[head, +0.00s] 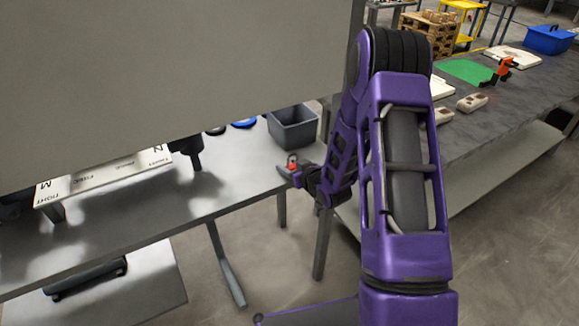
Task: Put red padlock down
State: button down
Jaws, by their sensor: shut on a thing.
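My gripper (294,176) is at the right end of a grey metal table (240,190), reached by my purple arm. It is shut on the red padlock (292,165), a small red body with a grey shackle pointing up. The padlock is at the table's right edge, just in front of the grey bin. I cannot tell whether it touches the tabletop. The fingertips are small and partly hidden by the wrist.
A dark grey open bin (293,128) stands at the table's back right corner. A labelled panel (105,182) and a black tool-like part (188,150) are to the left. A large grey panel (170,70) blocks the upper left. A long workbench (480,130) with a green mat (467,72) is at right.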

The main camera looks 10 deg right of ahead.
jog(key=shift+c, duration=1.4)
grip_release()
